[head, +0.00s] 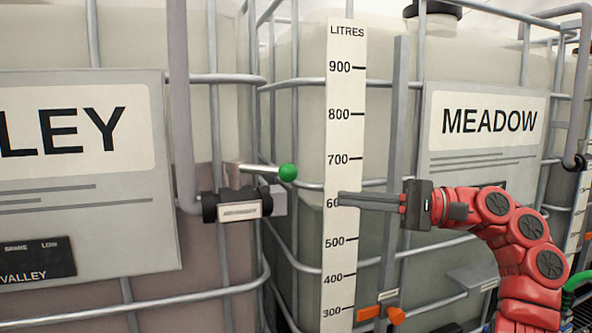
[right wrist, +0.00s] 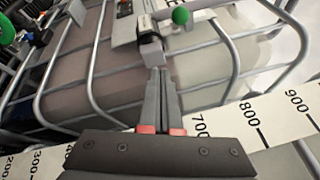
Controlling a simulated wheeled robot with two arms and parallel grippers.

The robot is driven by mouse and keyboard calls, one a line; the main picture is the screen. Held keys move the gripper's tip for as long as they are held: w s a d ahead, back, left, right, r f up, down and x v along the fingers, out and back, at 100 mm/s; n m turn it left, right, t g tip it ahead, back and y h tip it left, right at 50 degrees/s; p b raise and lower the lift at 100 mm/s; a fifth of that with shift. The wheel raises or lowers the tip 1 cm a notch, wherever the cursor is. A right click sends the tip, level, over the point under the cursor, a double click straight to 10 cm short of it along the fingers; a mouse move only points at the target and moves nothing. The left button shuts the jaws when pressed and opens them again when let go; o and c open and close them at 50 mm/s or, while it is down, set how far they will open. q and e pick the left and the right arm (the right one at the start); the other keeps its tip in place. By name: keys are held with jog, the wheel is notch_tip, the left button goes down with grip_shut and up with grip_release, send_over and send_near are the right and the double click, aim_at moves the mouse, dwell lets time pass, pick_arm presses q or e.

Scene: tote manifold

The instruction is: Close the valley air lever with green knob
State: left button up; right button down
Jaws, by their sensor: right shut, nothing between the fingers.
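The lever with the green knob (head: 287,173) sits on a dark valve body (head: 209,207) with a pale label, on the pipe at the right edge of the VALLEY tote. The lever's metal arm runs roughly sideways, with the knob at its right end. In the right wrist view the green knob (right wrist: 180,16) is at the top, beyond the fingertips. My right gripper (head: 340,199) is shut and empty, right of the knob and apart from it in the head view, in front of the litre scale. My left gripper is not in view.
The VALLEY sign (head: 90,250) is at left and the MEADOW sign (head: 480,165) at right. A litre scale (head: 342,50) stands between the totes. Metal cage bars (head: 215,80) surround the totes. Orange handles (head: 395,315) sit low near the scale.

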aim_at(295, 174)
jog(key=shift+n+t, duration=0.5)
jog(key=shift+t, duration=0.1)
jog(key=a+r+p, duration=0.1)
jog(key=a+p, duration=0.1)
jog(key=a, duration=0.1)
jog(key=s+a+r+p, duration=0.1)
jog(key=a+r+p, duration=0.1)
jog(key=a, duration=0.1)
jog(key=a+r+p, duration=0.1)
jog(key=a+p, duration=0.1)
jog(key=a, duration=0.2)
jog(key=shift+s+r+p, duration=0.3)
jog(key=shift+r+p, duration=0.1)
